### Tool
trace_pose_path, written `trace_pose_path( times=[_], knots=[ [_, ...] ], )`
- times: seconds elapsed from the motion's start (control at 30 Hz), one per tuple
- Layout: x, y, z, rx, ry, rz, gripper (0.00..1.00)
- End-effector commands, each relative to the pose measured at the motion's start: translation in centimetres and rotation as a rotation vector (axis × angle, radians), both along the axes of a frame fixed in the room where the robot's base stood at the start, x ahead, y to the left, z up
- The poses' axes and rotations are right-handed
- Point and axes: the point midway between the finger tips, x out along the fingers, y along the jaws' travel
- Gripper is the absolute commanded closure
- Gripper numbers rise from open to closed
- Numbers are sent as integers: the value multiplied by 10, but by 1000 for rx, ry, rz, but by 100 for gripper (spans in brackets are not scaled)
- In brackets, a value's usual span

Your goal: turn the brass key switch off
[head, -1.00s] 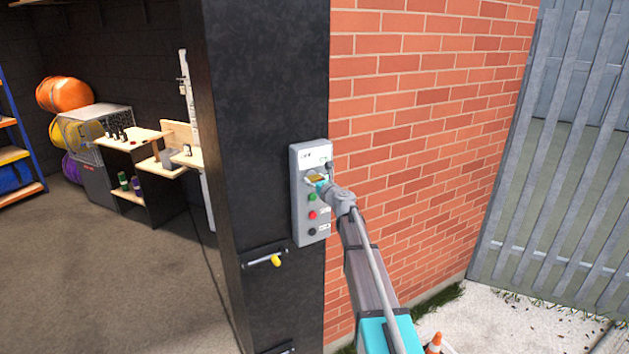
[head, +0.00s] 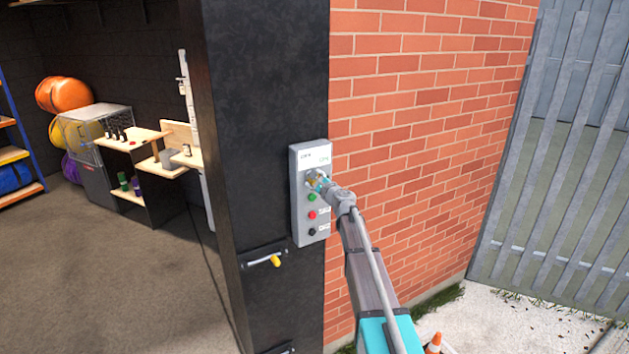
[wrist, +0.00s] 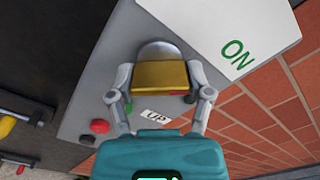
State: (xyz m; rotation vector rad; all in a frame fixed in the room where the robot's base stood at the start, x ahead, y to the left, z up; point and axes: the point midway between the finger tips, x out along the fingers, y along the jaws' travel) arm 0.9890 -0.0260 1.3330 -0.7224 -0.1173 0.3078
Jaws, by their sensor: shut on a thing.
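The brass key switch (wrist: 160,75) sits on a grey control box (head: 298,229) fixed to a black pillar. In the wrist view its gold bow lies between my two fingers, in front of a round silver collar. My gripper (wrist: 160,98) is shut on the key. In the head view my gripper (head: 318,183) covers most of the key, so its angle is hard to read there. A white label with a green "ON" (wrist: 235,53) is beside the key. A small "UP" label (wrist: 156,116) is below it.
Green (head: 311,197), red (head: 312,215) and black (head: 312,231) buttons sit below the key on the box. A bolt with a yellow knob (head: 276,261) is lower on the pillar. A brick wall (head: 430,120) stands close on the right.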

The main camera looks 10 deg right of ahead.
Motion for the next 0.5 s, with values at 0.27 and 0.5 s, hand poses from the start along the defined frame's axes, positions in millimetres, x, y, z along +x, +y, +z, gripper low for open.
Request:
trace_pose_path(
  times=[0.27,0.5],
  knots=[
    [1,0,1,-249,-83,0,82],
    [1,0,1,-465,-156,1,82]
  ],
)
